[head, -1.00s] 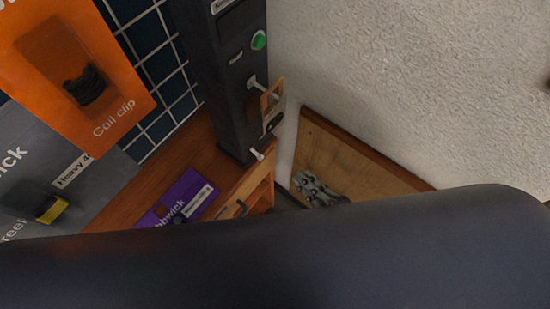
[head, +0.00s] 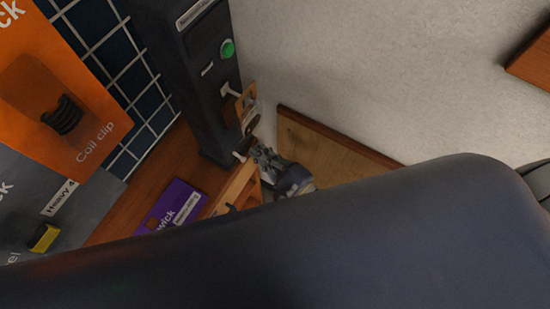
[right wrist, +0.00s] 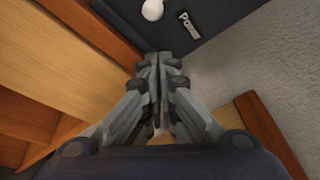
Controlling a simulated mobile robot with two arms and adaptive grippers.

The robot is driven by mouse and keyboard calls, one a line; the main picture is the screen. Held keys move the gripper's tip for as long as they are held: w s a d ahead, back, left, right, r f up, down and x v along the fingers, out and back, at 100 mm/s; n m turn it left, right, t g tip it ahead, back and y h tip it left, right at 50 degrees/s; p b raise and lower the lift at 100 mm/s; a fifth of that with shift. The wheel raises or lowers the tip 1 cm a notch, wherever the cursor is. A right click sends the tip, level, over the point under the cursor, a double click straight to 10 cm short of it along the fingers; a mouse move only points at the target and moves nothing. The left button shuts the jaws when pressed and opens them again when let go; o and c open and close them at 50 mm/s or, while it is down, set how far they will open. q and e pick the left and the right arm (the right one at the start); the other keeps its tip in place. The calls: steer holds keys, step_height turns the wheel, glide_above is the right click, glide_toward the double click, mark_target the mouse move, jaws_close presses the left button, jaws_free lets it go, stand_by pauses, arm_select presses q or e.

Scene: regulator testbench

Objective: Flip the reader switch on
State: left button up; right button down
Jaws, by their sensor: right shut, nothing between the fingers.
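A tall dark reader box (head: 190,90) stands at the upper middle in the head view, with a green round button on its face. A small white switch knob (head: 240,157) sticks out low on the box. A white knob (right wrist: 152,10) also shows at the top of the right wrist view, beside a small label (right wrist: 190,25) that seems to read "Power". My right gripper (head: 262,155) is close to the right of the low knob; its shut, empty fingers (right wrist: 160,70) point toward the dark face in the wrist view. I cannot tell whether it touches the knob. My left gripper is not in view.
A purple packet (head: 170,207) lies on the wooden surface by the box. Orange (head: 65,85) and grey (head: 40,210) cards stand at the left. A second white lever with a tan piece (head: 246,100) sits higher on the box. My dark arm covers the bottom.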

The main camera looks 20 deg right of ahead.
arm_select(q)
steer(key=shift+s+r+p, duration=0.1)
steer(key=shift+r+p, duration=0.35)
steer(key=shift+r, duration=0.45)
arm_select(e)
steer(key=shift+s+a+r, duration=0.4)
steer(key=shift+s+r, duration=0.05)
steer(key=shift+s, duration=0.15)
steer(key=shift+s+a+r, duration=0.4)
steer(key=shift+s+r, duration=0.05)
steer(key=shift+s, duration=0.1)
arm_select(q)
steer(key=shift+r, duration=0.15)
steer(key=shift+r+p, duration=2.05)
steer(key=shift+p, duration=0.15)
arm_select(e)
steer(key=shift+s+d+r+g+h, duration=0.2)
steer(key=shift+r+g+h, duration=0.2)
steer(key=shift+r+g, duration=0.3)
